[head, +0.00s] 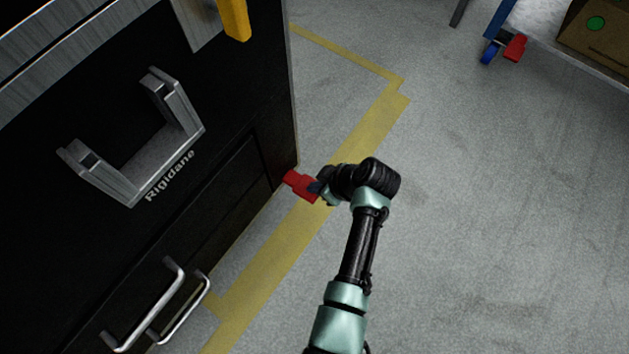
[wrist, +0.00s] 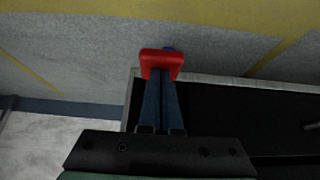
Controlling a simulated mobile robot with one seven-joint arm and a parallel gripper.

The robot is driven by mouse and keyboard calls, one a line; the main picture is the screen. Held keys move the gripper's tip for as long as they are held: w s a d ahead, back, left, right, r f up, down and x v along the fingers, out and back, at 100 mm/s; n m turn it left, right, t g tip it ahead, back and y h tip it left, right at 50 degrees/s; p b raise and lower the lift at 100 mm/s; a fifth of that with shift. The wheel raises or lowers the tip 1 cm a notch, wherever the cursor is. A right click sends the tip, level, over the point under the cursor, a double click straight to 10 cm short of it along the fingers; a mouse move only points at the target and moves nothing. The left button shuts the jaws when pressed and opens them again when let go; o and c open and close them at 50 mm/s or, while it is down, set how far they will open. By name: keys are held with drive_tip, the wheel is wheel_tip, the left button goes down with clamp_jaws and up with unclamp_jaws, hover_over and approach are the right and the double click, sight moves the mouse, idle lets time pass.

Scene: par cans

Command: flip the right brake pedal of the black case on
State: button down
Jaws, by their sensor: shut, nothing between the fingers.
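The black case (head: 225,110) fills the left of the head view, with "Rigidane" on its face. Its red brake pedal (head: 298,185) sticks out low at the case's right corner. My gripper (head: 317,188) is shut and empty, with its dark blue fingers at the pedal. In the wrist view the red pedal (wrist: 160,61) lies right at the tips of my shut fingers (wrist: 161,78). I cannot tell whether they touch it. A bit of blue shows behind the pedal; the caster is otherwise hidden.
A large metal handle (head: 150,160) and thin bar handles (head: 180,305) jut from the case. Yellow tape (head: 370,130) marks the grey floor. A blue-framed cart (head: 497,22) with another red pedal (head: 515,47) stands at top right. The floor on the right is clear.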

drive_tip(key=shift+s+d+f+b, duration=0.1)
drive_tip(key=shift+d+f+b, duration=0.1)
drive_tip(key=shift+f, duration=0.45)
drive_tip(key=shift+s+d+f+b, duration=0.1)
drive_tip(key=shift+s+f+b, duration=0.05)
drive_tip(key=shift+f, duration=0.45)
drive_tip(key=shift+s+d+f+b, duration=0.1)
drive_tip(key=shift+d+f+b, duration=0.1)
drive_tip(key=shift+f, duration=0.65)
drive_tip(key=shift+s+r, duration=0.1)
drive_tip(key=shift+r, duration=0.05)
